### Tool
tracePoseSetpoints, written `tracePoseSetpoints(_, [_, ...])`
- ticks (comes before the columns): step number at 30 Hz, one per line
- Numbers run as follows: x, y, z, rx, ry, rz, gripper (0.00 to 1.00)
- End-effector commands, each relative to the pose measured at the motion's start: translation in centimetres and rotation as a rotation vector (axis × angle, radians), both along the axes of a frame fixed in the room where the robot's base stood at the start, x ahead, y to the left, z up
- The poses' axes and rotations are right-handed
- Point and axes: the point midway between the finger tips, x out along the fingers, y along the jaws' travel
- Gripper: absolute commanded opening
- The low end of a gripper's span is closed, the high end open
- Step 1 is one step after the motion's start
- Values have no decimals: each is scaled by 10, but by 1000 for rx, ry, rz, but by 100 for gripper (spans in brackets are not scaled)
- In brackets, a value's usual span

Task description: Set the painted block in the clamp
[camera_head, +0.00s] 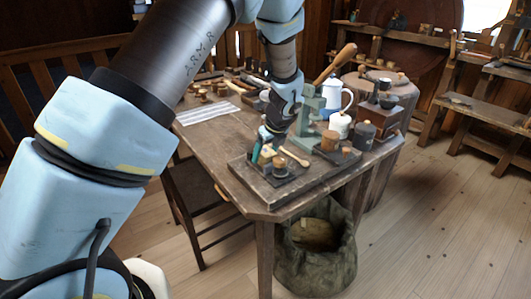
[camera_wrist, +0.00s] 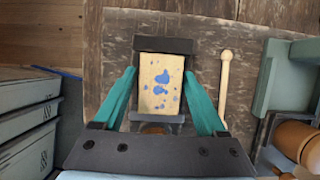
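The painted block (camera_wrist: 160,90) is pale wood with blue paint blotches. In the head view my gripper (camera_head: 265,148) is low at the table's near corner, next to the dark clamp (camera_head: 281,170). Whether the block rests on the clamp's bottom cannot be told.
A pale stick with a ball end (camera_wrist: 225,85) lies just right of the block. A green press (camera_head: 306,118) stands behind. A white pot (camera_head: 340,124), a blue-white jug (camera_head: 333,97) and dark jars crowd the right. A cloth sack (camera_head: 316,250) sits on the floor.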

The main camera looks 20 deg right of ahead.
Motion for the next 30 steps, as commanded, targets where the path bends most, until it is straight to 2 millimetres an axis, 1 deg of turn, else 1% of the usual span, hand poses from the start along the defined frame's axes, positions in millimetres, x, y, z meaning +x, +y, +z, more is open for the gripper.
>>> tracePoseSetpoints(1, [0,0,0,0,0,0,81])
tracePoseSetpoints(3, [0,0,0,0,0,0,87])
tracePoseSetpoints(10, [0,0,1,0,0,0,87])
tracePoseSetpoints(14, [-2,-1,9,-4,-1,-1,87])
tracePoseSetpoints(17, [-8,-3,22,-5,-1,-1,87])
tracePoseSetpoints(24, [-26,-6,70,-6,-2,-1,87])
tracePoseSetpoints(27, [-34,-7,87,-4,-2,-1,87])
tracePoseSetpoints(30, [-39,-8,100,-3,-1,0,87])
